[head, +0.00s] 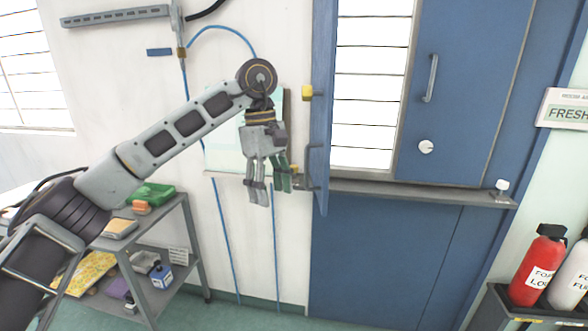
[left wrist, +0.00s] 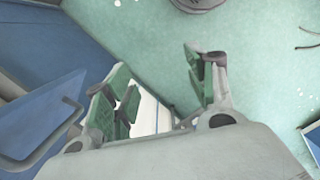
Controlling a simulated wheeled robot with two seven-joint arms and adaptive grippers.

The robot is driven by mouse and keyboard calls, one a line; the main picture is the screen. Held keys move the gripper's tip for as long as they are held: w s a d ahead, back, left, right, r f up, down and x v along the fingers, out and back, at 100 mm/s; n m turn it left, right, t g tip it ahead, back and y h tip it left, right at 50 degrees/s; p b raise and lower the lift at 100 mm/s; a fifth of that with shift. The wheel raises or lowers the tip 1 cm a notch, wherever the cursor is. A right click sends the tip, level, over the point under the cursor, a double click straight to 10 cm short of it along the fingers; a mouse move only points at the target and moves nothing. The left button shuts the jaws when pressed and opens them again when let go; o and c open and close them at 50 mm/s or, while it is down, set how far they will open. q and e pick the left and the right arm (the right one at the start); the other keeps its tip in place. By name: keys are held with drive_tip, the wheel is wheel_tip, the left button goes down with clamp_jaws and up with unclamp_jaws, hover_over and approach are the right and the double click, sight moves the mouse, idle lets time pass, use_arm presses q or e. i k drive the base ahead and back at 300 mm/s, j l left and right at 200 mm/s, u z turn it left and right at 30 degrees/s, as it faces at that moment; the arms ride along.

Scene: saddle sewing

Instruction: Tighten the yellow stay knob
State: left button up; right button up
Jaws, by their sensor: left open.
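The knob cannot be made out in the left wrist view. My right gripper is not in view.
A lever handle (head: 311,158) sticks out from the door leaf near my gripper. A grey shelf (head: 190,240) with boxes stands below my left arm. A ledge (head: 420,194) runs across the blue doorway. A red extinguisher (head: 538,265) stands at the right.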

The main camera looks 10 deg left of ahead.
sight(295, 167)
drive_tip(key=i, duration=1.5)
